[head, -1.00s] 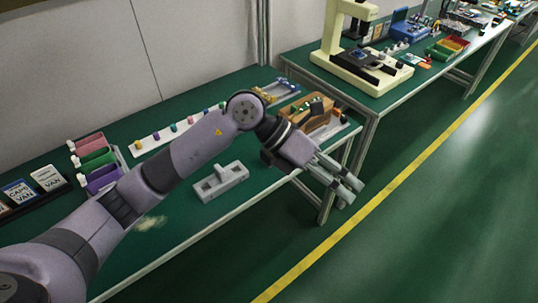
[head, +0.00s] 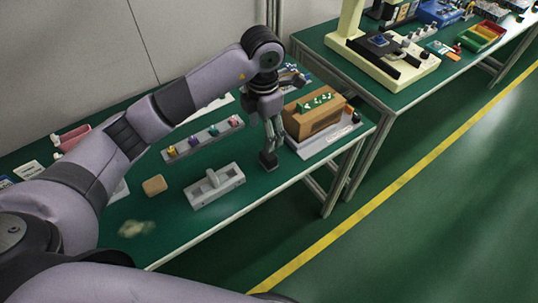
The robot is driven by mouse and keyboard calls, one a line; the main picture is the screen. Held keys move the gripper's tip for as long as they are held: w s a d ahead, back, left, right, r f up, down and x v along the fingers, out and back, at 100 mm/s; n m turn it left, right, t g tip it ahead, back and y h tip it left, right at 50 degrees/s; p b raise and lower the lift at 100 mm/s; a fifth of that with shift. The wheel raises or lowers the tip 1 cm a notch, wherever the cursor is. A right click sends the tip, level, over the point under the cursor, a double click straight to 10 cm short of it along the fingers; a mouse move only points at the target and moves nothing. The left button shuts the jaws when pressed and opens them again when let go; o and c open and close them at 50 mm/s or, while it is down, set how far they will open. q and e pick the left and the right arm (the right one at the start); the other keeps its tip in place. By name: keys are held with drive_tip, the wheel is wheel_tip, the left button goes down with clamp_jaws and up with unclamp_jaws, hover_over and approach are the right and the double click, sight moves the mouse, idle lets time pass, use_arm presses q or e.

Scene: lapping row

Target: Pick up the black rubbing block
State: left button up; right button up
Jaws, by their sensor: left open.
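The black rubbing block (head: 268,163) is a small dark block on the green bench, near its front edge. My left gripper (head: 272,146) points down right above it, with its fingertips at or just over the block's top. The gripper is open. Whether the fingers touch the block cannot be told at this size. My right gripper is not in view.
A wooden box with green pieces (head: 315,112) stands close to the right of the gripper. A grey fixture (head: 214,187) and a tan block (head: 154,185) lie to the left. A grey strip with coloured knobs (head: 203,138) lies behind.

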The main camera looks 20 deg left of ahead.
use_arm(q)
hover_over(269, 154)
drive_tip(key=a, duration=0.1)
drive_tip(key=f, duration=0.4)
drive_tip(key=shift+s, duration=0.2)
wheel_tip(269, 154, down, 3)
drive_tip(key=shift+w+r+p, duration=0.1)
drive_tip(key=shift+p, duration=0.3)
drive_tip(key=shift+d+f, duration=0.1)
drive_tip(key=shift+f, duration=0.15)
drive_tip(key=f, duration=0.1)
drive_tip(key=f+p, duration=0.1)
drive_tip(key=f, duration=0.1)
drive_tip(key=shift+w+d+f, duration=0.15)
drive_tip(key=shift+d+f, duration=0.1)
drive_tip(key=shift+d, duration=0.1)
drive_tip(key=shift+f, duration=0.65)
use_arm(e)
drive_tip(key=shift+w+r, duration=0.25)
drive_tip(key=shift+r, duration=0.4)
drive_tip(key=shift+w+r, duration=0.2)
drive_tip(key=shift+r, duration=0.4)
use_arm(q)
drive_tip(key=shift+c, duration=0.4)
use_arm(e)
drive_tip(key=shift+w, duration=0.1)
use_arm(q)
drive_tip(key=c, duration=1.2)
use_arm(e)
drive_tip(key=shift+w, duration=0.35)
